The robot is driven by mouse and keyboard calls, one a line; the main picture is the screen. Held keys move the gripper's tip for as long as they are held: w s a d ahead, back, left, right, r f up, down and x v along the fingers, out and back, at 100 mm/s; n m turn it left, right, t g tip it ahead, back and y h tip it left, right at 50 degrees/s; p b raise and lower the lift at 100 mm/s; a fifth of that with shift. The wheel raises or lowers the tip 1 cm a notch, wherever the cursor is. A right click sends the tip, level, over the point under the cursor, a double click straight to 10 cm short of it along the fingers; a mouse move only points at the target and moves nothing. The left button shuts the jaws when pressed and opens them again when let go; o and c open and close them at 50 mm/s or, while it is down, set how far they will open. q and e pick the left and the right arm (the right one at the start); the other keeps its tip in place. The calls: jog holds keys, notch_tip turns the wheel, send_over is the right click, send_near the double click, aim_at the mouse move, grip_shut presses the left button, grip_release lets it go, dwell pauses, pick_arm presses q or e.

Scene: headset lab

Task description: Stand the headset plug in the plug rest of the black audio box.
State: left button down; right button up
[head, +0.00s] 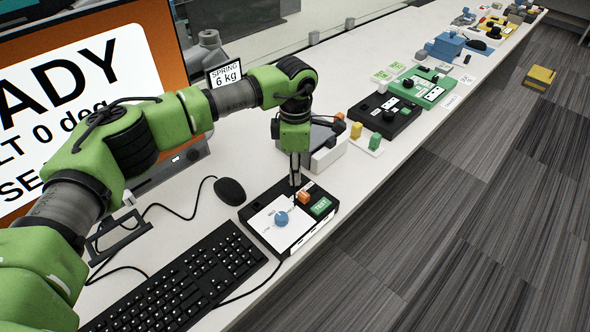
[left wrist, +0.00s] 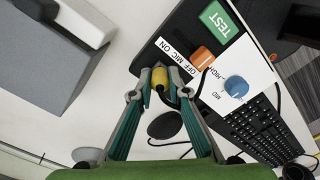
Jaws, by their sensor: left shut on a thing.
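The black audio box (head: 268,243) lies on the white bench, with a blue knob (head: 281,218), an orange switch (head: 304,197) and a green TEST button (head: 320,206) on top. My left gripper (head: 294,188) points down over the far part of the box. In the left wrist view my left gripper (left wrist: 160,78) is shut on a yellow headset plug (left wrist: 159,92), beside the box's black edge (left wrist: 150,52). A thin black cable shows beside the plug. I cannot make out the plug rest, and cannot tell whether the plug touches the box. My right gripper is not in view.
A black keyboard (head: 185,285) and mouse (head: 229,191) lie left of the box. A grey and white device (head: 328,150) stands close behind the gripper. Black (head: 384,116) and green (head: 420,88) panels lie farther along the bench. A large screen (head: 80,85) stands at the left.

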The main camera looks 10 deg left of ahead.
pick_arm(q)
jog(key=c, duration=1.9)
grip_release()
jog(key=shift+r, duration=0.1)
notch_tip(320, 180, up, 8)
jog(key=shift+f, duration=0.15)
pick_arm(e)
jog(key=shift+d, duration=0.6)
